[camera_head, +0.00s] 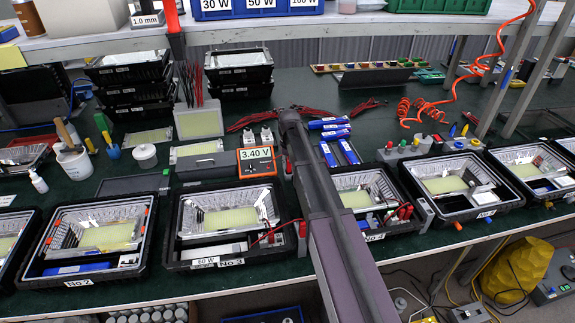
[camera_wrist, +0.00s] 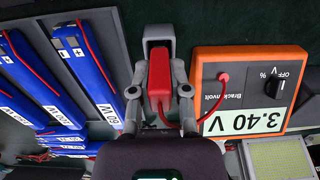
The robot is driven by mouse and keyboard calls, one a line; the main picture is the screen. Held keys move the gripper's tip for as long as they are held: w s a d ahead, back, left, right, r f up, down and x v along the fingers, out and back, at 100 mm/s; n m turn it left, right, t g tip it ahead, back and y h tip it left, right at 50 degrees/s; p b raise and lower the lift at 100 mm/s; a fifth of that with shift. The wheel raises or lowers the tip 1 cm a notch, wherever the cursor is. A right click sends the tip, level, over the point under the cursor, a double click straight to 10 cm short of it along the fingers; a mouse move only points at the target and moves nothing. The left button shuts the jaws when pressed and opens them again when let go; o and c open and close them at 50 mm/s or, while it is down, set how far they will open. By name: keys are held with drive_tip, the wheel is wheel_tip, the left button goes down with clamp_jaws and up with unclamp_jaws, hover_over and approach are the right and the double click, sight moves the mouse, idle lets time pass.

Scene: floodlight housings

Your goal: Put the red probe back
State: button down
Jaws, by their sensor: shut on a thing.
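In the wrist view my gripper (camera_wrist: 159,92) is shut on the red probe (camera_wrist: 160,72), with one finger on each side of it. The probe lines up with a grey holder (camera_wrist: 158,34), and its far end overlaps the holder's opening. I cannot tell how deep it sits. A red lead runs from the probe to the orange voltmeter (camera_wrist: 247,92), which stands beside it and reads 3.40 V. The voltmeter also shows in the head view (camera_head: 257,161). There, my arm hides the gripper.
In the head view, open floodlight housings (camera_head: 222,221) line the bench front. A solar-like yellow panel (camera_wrist: 279,159) lies near the voltmeter.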

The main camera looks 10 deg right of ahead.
drive_tip(key=shift+f, duration=0.2)
drive_tip(key=c, duration=0.6)
unclamp_jaws()
drive_tip(key=shift+r, duration=0.1)
drive_tip(key=shift+r, duration=0.15)
wheel_tip(320, 180, up, 12)
drive_tip(key=p, duration=1.2)
drive_tip(key=s, duration=2.8)
drive_tip(key=shift+a, duration=0.2)
